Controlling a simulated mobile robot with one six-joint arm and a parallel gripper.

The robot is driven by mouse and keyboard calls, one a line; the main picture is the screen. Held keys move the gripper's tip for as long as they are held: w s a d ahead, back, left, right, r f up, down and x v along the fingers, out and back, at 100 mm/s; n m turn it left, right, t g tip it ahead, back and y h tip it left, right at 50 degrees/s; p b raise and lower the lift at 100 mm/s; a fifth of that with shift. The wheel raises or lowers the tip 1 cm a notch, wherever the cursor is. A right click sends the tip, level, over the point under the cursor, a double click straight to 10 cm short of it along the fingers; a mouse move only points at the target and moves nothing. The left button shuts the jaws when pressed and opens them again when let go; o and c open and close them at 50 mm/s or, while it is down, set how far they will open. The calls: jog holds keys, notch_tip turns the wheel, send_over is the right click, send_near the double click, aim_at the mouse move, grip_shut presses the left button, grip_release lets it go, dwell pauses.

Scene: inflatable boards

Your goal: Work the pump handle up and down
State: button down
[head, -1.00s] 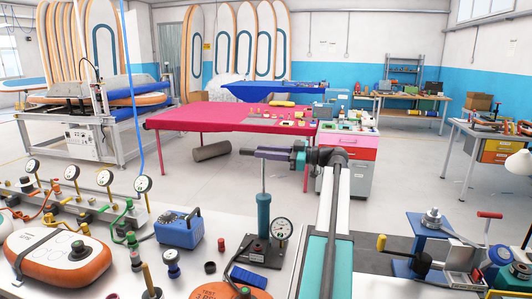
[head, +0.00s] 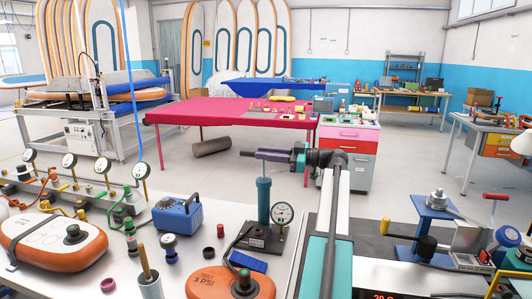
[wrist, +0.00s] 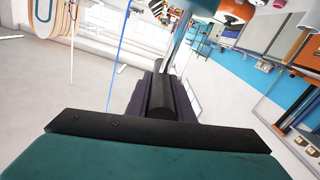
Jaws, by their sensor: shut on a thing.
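The hand pump has a teal cylinder (head: 263,203) standing upright on a dark base plate on the bench. A short length of its thin rod shows above the cylinder, running up to my gripper. My gripper (head: 264,155) points left at the rod's top, with its purple fingers shut on the pump handle. In the wrist view the dark round bar of the handle (wrist: 160,95) lies between the purple fingers. A round white gauge (head: 282,213) is beside the cylinder on the right.
A blue box (head: 179,226) and orange inflatable pieces (head: 238,285) lie left of and in front of the pump. A row of gauges (head: 70,160) stands at the far left. A metal fixture (head: 432,220) is at the right. A magenta table (head: 220,113) is behind.

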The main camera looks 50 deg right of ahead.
aim_at(266, 179)
jog(key=shift+s+f+b, duration=0.1)
jog(key=shift+f+b, duration=2.25)
jog(key=shift+f, duration=1.45)
jog(key=c, duration=1.6)
grip_release()
jog(key=shift+d, duration=0.15)
jog(key=shift+o, duration=0.2)
jog(key=shift+r, duration=0.15)
jog(key=shift+s+r, duration=0.1)
jog(key=shift+s, duration=0.05)
jog(key=b+v, duration=0.1)
jog(key=v, duration=1.2)
jog(key=shift+s, duration=0.15)
